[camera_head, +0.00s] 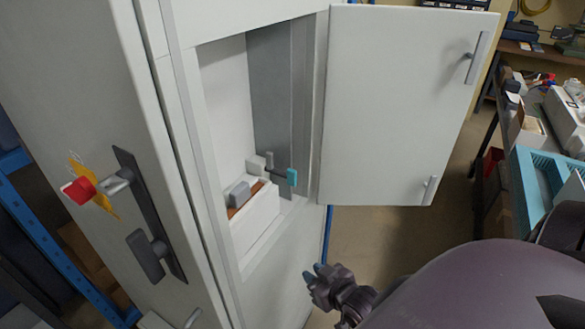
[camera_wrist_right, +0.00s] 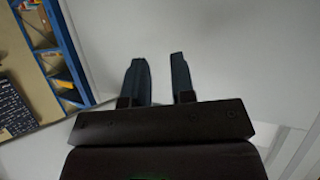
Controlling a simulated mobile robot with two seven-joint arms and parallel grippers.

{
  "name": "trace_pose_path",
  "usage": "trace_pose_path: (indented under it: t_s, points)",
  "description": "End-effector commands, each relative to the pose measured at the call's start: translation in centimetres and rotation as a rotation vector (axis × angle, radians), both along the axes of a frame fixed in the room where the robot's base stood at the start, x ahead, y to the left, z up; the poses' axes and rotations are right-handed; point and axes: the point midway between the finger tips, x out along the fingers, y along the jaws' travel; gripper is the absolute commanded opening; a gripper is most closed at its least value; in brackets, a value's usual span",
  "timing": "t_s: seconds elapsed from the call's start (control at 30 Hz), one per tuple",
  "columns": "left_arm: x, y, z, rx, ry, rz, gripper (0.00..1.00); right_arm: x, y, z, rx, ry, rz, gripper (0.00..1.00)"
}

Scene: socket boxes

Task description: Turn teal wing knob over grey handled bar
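The teal wing knob (camera_head: 292,177) stands at the right end of a short dark stem inside the open cabinet, near the right side of the opening. A grey block-like piece (camera_head: 238,194) sits left of it on a white box with a brown strip; I cannot tell whether this is the grey handled bar. My right gripper (camera_head: 313,272) is in front of the cabinet, below the knob and apart from it. In the right wrist view its two dark fingers (camera_wrist_right: 158,60) are parted with nothing between them. My left gripper is not in view.
The open cabinet door (camera_head: 400,100) stands right of the opening. A blue rack (camera_head: 60,260) is at lower left. A cluttered bench (camera_head: 545,170) is at right. Floor shows beneath the door.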

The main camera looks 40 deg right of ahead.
Motion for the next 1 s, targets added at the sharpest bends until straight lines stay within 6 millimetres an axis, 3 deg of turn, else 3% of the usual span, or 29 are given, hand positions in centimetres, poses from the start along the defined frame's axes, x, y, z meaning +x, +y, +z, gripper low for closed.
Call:
trace_pose_path:
  t_s: [0.03,0.17,0.43,0.77,1.0]
  points:
    - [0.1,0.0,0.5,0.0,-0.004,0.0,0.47,0.8,-1.2,1.6,0.058,-0.028,-0.035,0.23]
    - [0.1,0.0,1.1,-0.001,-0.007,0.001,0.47,2.3,-4.0,4.8,0.305,-0.091,-0.142,0.23]
    - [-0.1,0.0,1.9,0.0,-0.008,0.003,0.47,4.0,-8.2,11.9,1.053,-0.205,-0.345,0.23]
    - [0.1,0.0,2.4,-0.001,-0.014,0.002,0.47,3.8,-9.6,18.5,1.982,-0.146,-0.461,0.23]
    - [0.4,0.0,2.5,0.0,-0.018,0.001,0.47,2.8,-8.7,21.4,2.574,0.091,-0.527,0.23]
